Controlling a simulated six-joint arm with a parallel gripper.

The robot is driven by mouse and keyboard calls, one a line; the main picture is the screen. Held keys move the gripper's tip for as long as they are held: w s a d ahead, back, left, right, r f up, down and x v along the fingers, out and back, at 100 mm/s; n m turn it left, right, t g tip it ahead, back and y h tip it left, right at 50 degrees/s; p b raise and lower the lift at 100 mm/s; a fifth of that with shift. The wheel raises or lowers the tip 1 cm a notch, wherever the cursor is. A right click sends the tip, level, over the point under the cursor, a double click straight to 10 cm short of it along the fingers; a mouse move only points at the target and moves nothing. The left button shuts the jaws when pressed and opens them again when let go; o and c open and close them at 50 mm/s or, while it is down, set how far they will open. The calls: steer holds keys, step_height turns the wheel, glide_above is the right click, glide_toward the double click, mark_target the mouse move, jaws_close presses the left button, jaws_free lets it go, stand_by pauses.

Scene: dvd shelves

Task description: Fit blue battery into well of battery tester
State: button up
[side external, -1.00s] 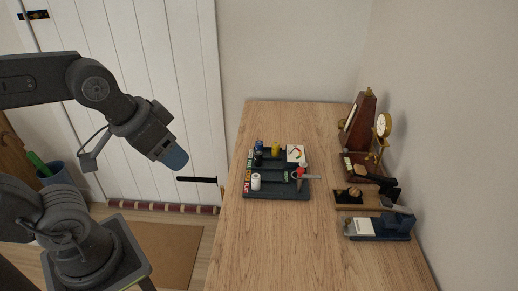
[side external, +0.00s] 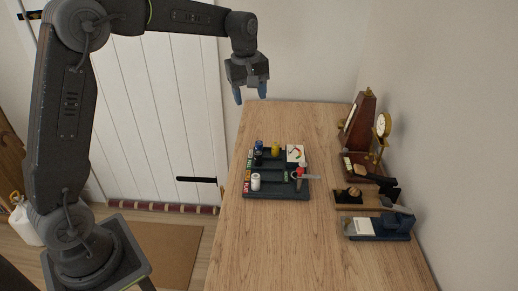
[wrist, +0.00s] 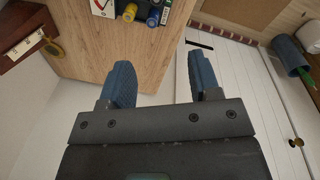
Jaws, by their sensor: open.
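The blue battery (side external: 259,145) stands upright at the back left of the dark tray of the battery tester (side external: 285,194), on the wooden table. Which well is empty is too small to tell. My gripper (side external: 251,98) is open and empty, with blue fingertips, high above the table's back left edge and apart from the battery. It also shows in the wrist view (wrist: 163,80).
A black battery (side external: 258,158), a yellow one (side external: 276,149), a white one (side external: 255,182) and a red one (side external: 302,169) stand on the tray. A metal caliper-like tool (side external: 305,177) lies at its right. A metronome (side external: 357,122) and desk items line the wall. The table front is clear.

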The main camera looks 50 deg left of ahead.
steer(key=w+a+f+n+g, duration=0.1)
steer(key=w+a+f+n, duration=0.35)
steer(key=w+f, duration=0.2)
glide_toward(259, 142)
steer(key=f, duration=0.3)
steer(key=a+f, duration=0.1)
steer(key=f, duration=0.1)
steer(key=shift+s+f, duration=0.15)
steer(key=shift+s, duration=0.05)
steer(key=shift+w+d+f, duration=0.1)
steer(key=shift+d+f, duration=0.05)
steer(key=shift+f, duration=0.75)
steer(key=shift+w+d+f, duration=0.15)
steer(key=shift+f, duration=0.75)
steer(key=shift+w+d+f, duration=0.1)
steer(key=shift+f, duration=0.8)
steer(key=shift+c, duration=0.2)
steer(key=c, duration=1)
steer(key=shift+r, duration=0.15)
